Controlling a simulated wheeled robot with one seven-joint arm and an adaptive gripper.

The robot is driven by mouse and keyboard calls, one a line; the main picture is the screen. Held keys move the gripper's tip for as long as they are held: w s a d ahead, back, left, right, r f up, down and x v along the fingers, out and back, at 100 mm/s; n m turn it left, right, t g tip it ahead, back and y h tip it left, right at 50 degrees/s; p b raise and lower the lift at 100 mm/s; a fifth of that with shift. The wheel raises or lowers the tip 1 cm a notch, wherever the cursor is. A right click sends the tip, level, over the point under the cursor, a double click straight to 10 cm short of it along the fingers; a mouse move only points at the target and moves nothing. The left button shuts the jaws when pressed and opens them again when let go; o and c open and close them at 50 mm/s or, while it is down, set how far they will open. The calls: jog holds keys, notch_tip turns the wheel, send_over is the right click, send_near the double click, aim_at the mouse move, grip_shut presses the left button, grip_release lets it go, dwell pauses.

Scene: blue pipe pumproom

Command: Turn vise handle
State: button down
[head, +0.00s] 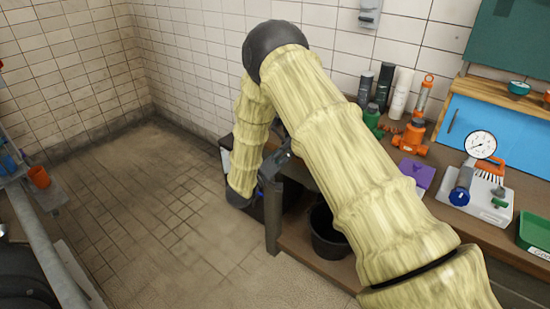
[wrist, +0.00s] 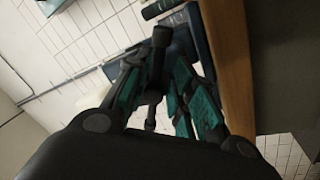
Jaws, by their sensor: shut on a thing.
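In the wrist view my gripper (wrist: 160,78) has its green-padded fingers on both sides of a dark bar, which looks like the vise handle (wrist: 151,112). The gripper is shut on it, though the exact contact is hard to see in the dark picture. A dark blue body behind the fingers, seemingly the vise (wrist: 184,42), sits beside the wooden bench edge (wrist: 229,70). In the head view my pale-sleeved arm hides most of the vise and its handle. Only small dark and blue parts show near the bench's left end, and I cannot tell which are vise or gripper.
The workbench (head: 508,236) holds bottles, an orange valve (head: 411,139), a purple box (head: 418,172), a pressure gauge (head: 481,145) and a green bin (head: 536,234). A black bucket (head: 328,236) stands beneath. Open tiled floor (head: 165,215) lies left; a shelf with an orange cup (head: 39,177) is far left.

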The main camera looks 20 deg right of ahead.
jog(key=shift+w+d+r, duration=0.1)
jog(key=shift+d+r, duration=0.15)
jog(key=shift+d, duration=0.2)
jog(key=shift+a+r, duration=0.1)
dwell(0.5)
jog(key=c, duration=1.2)
grip_release()
jog(key=shift+w, duration=0.1)
jog(key=shift+s+a+f, duration=0.3)
jog(key=shift+a+f, duration=0.1)
jog(key=shift+a, duration=0.25)
jog(key=v, duration=1)
jog(key=shift+s+a, duration=0.15)
jog(key=shift+a, duration=0.2)
jog(key=shift+c, duration=0.2)
